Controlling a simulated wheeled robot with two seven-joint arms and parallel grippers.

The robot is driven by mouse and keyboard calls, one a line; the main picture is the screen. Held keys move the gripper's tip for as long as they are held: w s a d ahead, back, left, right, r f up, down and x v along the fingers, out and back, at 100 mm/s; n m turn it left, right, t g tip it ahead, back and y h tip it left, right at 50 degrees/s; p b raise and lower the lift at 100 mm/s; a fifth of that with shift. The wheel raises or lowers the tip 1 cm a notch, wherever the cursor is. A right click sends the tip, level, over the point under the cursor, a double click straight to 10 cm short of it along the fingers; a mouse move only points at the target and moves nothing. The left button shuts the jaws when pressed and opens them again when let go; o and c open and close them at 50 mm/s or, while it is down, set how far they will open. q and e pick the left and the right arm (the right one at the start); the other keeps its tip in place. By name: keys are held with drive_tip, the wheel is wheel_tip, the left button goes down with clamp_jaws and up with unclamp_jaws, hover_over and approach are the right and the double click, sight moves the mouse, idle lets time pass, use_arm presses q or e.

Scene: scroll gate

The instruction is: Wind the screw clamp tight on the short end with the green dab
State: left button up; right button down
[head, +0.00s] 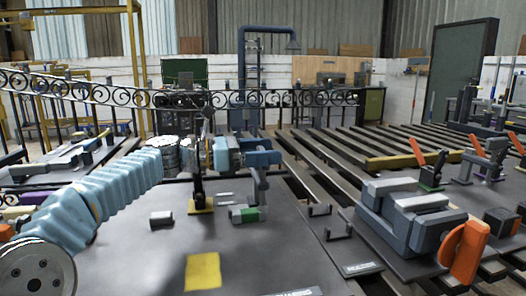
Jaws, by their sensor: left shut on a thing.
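My left gripper (262,158) reaches in from the left on a light-blue sleeved arm and is shut on the upper part of the screw clamp (262,186). The clamp is a small grey frame and hangs below the blue fingers, which hide its top. The short end with the green dab (251,214) is a grey piece low on the dark bench, at the clamp's lower end. From this view I cannot tell how tightly the clamp's jaws bear on it. My right gripper is not in view.
A dark upright fixture on a yellow base (201,206) stands just left of the clamp. A small grey block (161,219) and a yellow square (202,271) lie on the bench (130,265). A grey vise-like block with an orange handle (470,250) and orange-handled clamps stand at right. A scrollwork rail runs behind.

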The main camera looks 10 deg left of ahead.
use_arm(q)
drive_tip(key=o, duration=0.8)
drive_tip(key=shift+a, duration=0.1)
drive_tip(key=b+v, duration=0.1)
drive_tip(key=v, duration=1.2)
drive_tip(key=shift+s+a, duration=0.2)
drive_tip(key=shift+a, duration=0.15)
